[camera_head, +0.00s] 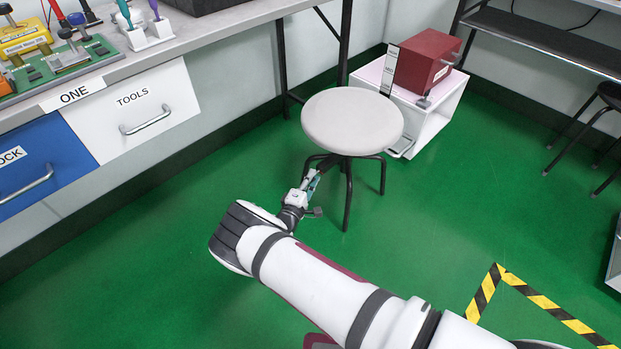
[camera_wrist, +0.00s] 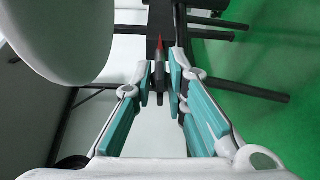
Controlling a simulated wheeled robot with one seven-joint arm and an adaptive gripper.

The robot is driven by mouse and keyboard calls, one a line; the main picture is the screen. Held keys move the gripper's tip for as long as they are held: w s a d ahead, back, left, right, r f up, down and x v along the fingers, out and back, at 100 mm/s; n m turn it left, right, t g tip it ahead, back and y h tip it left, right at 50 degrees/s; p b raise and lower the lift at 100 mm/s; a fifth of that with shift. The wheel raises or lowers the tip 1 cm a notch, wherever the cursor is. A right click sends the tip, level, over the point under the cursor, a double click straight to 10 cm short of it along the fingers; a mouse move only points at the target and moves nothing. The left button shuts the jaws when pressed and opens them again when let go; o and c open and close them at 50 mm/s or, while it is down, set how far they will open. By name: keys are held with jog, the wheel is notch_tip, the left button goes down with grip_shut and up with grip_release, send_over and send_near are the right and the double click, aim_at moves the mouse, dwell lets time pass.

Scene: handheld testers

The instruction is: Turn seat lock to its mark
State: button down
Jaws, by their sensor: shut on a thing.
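A stool with a round pale seat (camera_head: 352,122) and dark legs stands on the green floor, right of the bench. The seat's rim also fills the upper left of the wrist view (camera_wrist: 60,35). My gripper (camera_head: 312,180) reaches in under the left side of the seat. In the wrist view its teal-padded fingers (camera_wrist: 161,75) are shut on the seat lock (camera_wrist: 159,80), a thin dark lever below a dark hub. A red pointed mark (camera_wrist: 160,43) shows just beyond the lever. The head view barely shows the lock behind my gripper.
A workbench (camera_head: 215,30) with drawers labelled ONE and TOOLS runs along the left. Black stool legs (camera_wrist: 250,88) spread near my fingers.

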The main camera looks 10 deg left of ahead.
jog(key=n+g+p, duration=0.1)
jog(key=n, duration=0.2)
jog(key=shift+r+g+p, duration=0.15)
jog(key=shift+g+p, duration=0.2)
jog(key=shift+g, duration=0.05)
jog(key=n+g, duration=0.1)
jog(key=n, duration=0.2)
jog(key=shift+h, duration=0.4)
jog(key=n+g+h+b, duration=0.1)
jog(key=n+g+b, duration=0.1)
jog(key=n, duration=0.1)
jog(key=shift+w+a+n, duration=0.1)
jog(key=shift+a+n, duration=0.05)
jog(key=shift+n, duration=0.25)
jog(key=shift+a+n+g+h, duration=0.1)
jog(key=shift+n+g+h, duration=0.8)
jog(key=shift+n, duration=0.6)
jog(key=c, duration=1.6)
grip_release()
jog(key=shift+r, duration=0.1)
jog(key=v, duration=1.2)
